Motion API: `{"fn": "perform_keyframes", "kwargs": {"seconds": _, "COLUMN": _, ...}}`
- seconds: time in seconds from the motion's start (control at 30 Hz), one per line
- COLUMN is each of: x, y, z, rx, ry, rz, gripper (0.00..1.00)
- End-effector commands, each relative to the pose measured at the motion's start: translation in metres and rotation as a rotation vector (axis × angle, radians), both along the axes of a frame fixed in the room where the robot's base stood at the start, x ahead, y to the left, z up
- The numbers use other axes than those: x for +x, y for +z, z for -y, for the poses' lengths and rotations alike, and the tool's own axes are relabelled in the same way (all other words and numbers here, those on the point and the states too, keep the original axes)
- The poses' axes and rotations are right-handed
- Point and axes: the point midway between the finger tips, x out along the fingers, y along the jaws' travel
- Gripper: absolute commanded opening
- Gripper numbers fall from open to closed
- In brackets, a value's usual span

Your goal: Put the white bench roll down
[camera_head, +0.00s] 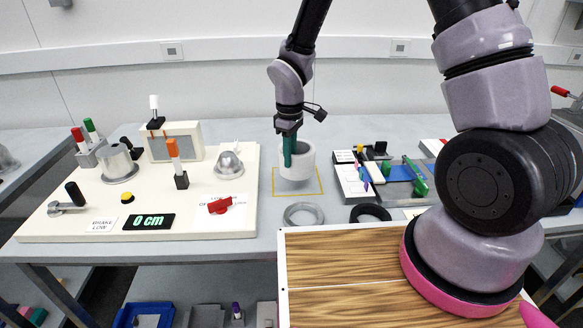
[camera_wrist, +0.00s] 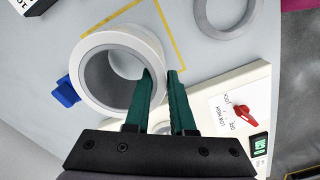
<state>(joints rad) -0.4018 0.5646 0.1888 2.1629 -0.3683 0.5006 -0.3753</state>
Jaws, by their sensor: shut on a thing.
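The white bench roll (camera_head: 304,172) is a short, wide ring with a grey inner face, in the middle of the head view over the yellow square outline (camera_head: 320,193) on the bench. My gripper (camera_head: 289,158) has green fingers pointing down and is shut on the roll's wall. In the wrist view, one finger of my gripper (camera_wrist: 161,74) is inside the white roll (camera_wrist: 140,38) and one outside. The roll looks roughly upright. A soft shadow shows under it, so it seems slightly above the bench; any gap is hard to judge.
A grey ring (camera_head: 303,223) and a black ring (camera_head: 370,220) lie in front of the outline. A cream panel (camera_head: 70,225) with knobs and a display stands left. A tray of tools (camera_head: 352,185) is to the right. A wooden board (camera_head: 345,305) is in front.

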Motion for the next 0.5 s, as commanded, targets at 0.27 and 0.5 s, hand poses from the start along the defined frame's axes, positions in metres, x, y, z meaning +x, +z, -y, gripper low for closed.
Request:
{"fn": "perform_keyframes", "kwargs": {"seconds": 0.27, "x": -0.001, "y": -0.034, "z": 0.0, "rx": -0.001, "ry": 0.0, "rz": -0.002, "gripper": 0.0}}
{"fn": "perform_keyframes", "kwargs": {"seconds": 0.5, "x": 0.0, "y": -0.035, "z": 0.0, "rx": 0.0, "ry": 0.0, "rz": 0.001, "gripper": 0.0}}
